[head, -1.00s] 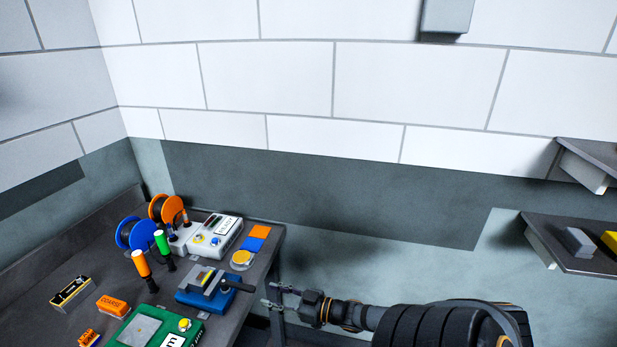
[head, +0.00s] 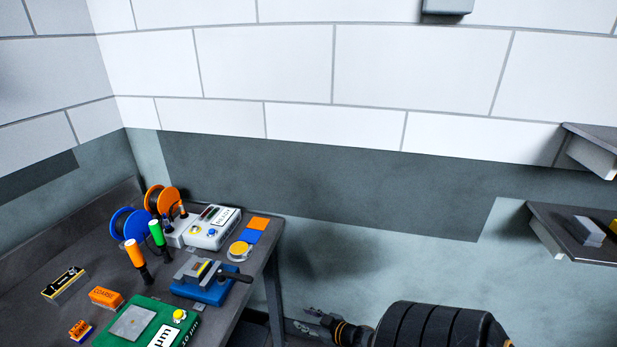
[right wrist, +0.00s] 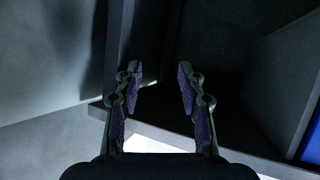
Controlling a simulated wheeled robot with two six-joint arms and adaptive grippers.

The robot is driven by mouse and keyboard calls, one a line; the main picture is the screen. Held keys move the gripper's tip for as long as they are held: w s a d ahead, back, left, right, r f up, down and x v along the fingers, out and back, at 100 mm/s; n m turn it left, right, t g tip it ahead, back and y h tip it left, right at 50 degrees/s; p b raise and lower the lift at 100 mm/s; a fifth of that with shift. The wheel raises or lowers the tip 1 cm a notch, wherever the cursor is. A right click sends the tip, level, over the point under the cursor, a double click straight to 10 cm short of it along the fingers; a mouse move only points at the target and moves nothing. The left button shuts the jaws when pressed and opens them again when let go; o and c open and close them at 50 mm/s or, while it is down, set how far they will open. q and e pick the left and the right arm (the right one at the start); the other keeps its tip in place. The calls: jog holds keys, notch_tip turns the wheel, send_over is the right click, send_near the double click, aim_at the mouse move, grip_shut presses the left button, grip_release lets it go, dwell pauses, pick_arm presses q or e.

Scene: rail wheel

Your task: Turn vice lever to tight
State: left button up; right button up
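The blue vice (head: 203,291) with grey jaws sits at the right edge of the dark workbench. Its black lever (head: 238,276) sticks out to the right, close to the bench edge; I cannot tell from its angle whether it is tight. My right gripper (head: 308,318) is off the bench, right of and lower in the picture than the lever, and apart from it. In the right wrist view its two fingers (right wrist: 158,78) are spread with nothing between them. The lever is not recognisable in the right wrist view. My left gripper is not in view.
On the workbench (head: 35,320) stand orange and blue spools (head: 130,226), a white-grey device (head: 213,228), a yellow button (head: 239,249), screwdrivers, and a green board (head: 150,325). Shelves (head: 575,232) hang on the right wall.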

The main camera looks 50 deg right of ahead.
jog(key=shift+s+d+f, duration=0.1)
jog(key=shift+s+f, duration=0.2)
jog(key=shift+f, duration=0.4)
